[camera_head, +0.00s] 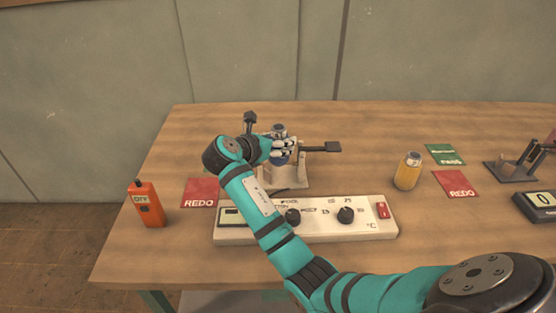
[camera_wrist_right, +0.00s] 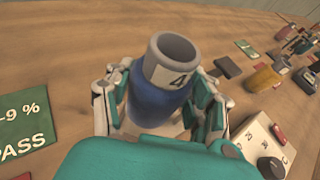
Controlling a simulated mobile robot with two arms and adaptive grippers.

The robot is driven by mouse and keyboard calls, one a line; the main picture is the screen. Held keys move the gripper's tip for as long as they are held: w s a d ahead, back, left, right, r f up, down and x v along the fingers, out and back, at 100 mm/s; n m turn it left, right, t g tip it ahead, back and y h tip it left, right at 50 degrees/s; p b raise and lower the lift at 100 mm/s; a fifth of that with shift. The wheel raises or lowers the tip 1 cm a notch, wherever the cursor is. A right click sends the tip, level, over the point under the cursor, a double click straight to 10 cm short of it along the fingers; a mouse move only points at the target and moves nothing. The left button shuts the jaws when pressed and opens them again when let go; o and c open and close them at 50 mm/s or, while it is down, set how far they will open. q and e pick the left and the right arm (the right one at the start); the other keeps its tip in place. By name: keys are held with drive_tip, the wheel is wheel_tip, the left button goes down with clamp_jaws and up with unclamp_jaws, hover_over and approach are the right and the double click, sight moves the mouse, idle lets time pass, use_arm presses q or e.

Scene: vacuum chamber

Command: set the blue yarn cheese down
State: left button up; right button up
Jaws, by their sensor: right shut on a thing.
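The blue yarn cheese (camera_wrist_right: 160,100) stands upright between the fingers of my right gripper (camera_wrist_right: 160,105); its grey tube end and a label with a 4 face the wrist camera. In the head view the blue yarn cheese (camera_head: 281,159) is mostly hidden by the fingers of my right gripper (camera_head: 280,148), which are shut on it. It is at the pale stand (camera_head: 292,181) with dark side arms, behind the control box. I cannot tell whether its underside touches the stand. My left gripper is not in view.
The white control box (camera_head: 350,218) with knobs lies under my right forearm. A red REDO card (camera_head: 200,193) and an orange handheld device (camera_head: 147,204) are at left. A yellow yarn cheese (camera_head: 408,171), green PASS card (camera_head: 445,154), another REDO card (camera_head: 456,185) and a dark stand (camera_head: 512,170) are at right.

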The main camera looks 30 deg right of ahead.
sight(272, 158)
wheel_tip(272, 158, down, 5)
drive_tip(key=shift+r, duration=0.1)
idle(0.4)
drive_tip(key=o, duration=0.9)
drive_tip(key=shift+f, duration=0.2)
drive_tip(key=shift+o, duration=0.2)
drive_tip(key=shift+s+a+r, duration=0.1)
drive_tip(key=shift+a+r, duration=0.15)
drive_tip(key=shift+a, duration=0.05)
drive_tip(key=v, duration=1.1)
drive_tip(key=shift+a, duration=0.15)
drive_tip(key=shift+s+r, duration=0.1)
